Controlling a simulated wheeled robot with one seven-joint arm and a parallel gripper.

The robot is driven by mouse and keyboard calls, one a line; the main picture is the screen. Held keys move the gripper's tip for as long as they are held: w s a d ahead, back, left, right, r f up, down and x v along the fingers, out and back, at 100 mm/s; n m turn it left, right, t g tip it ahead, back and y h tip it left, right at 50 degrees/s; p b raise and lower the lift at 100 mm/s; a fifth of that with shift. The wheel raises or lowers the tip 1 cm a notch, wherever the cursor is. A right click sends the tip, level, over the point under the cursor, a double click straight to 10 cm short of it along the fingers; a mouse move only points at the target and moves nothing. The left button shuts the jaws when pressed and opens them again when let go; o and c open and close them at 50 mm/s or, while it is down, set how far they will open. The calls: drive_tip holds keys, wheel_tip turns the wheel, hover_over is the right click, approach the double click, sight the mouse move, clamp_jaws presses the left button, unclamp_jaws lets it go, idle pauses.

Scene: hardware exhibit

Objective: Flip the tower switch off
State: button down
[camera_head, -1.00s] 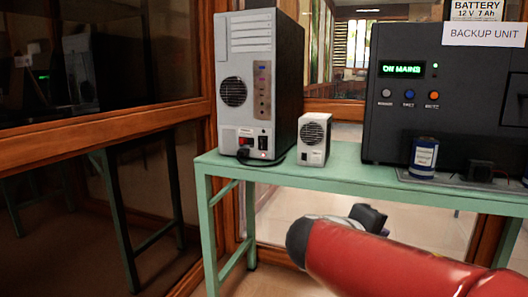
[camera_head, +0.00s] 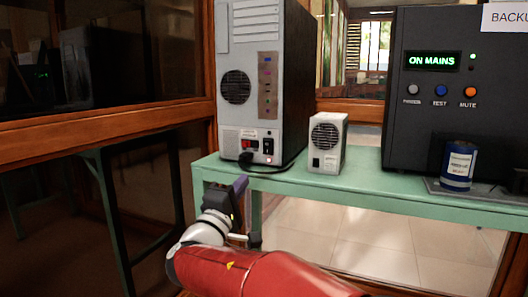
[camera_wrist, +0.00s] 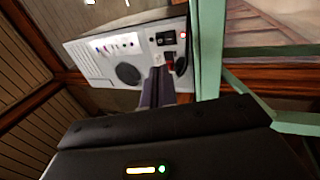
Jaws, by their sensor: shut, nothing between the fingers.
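The computer tower (camera_head: 247,107) stands on the green table with its grey-white back panel facing me. It also shows, turned, in the wrist view (camera_wrist: 95,62). A black rocker switch (camera_head: 267,146) is low on the panel, with a small lit red light below it; the switch also shows in the wrist view (camera_wrist: 166,38). Its rocker position is too small to tell. My gripper (camera_head: 241,184) is shut and empty, below and in front of the panel near the table's edge. In the wrist view its fingers (camera_wrist: 157,86) point toward the panel's lower part, apart from the switch.
A black cable (camera_head: 262,167) plugs in beside the switch, near a red part. A small white fan box (camera_head: 326,143) stands right of the tower. A black backup unit (camera_head: 425,110) reads "ON MAINS"; a blue can (camera_head: 458,165) stands before it. The green table (camera_head: 380,189) edge and legs are close to my arm.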

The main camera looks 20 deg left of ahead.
sight(269, 143)
drive_tip(key=p+x, duration=0.2)
drive_tip(key=x, duration=1.2)
drive_tip(key=shift+p, duration=0.4)
drive_tip(key=shift+d+r, duration=0.1)
drive_tip(key=p, duration=0.1)
drive_tip(key=r+g+p, duration=0.1)
drive_tip(key=shift+w+r+p, duration=0.2)
drive_tip(key=shift+r+p, duration=0.05)
drive_tip(key=shift+p, duration=0.1)
drive_tip(key=shift+r+g+p, duration=0.2)
drive_tip(key=shift+g+p, duration=0.3)
drive_tip(key=shift+w+d+f+b, duration=0.1)
drive_tip(key=shift+f+b, duration=0.3)
drive_tip(key=shift+f, duration=0.2)
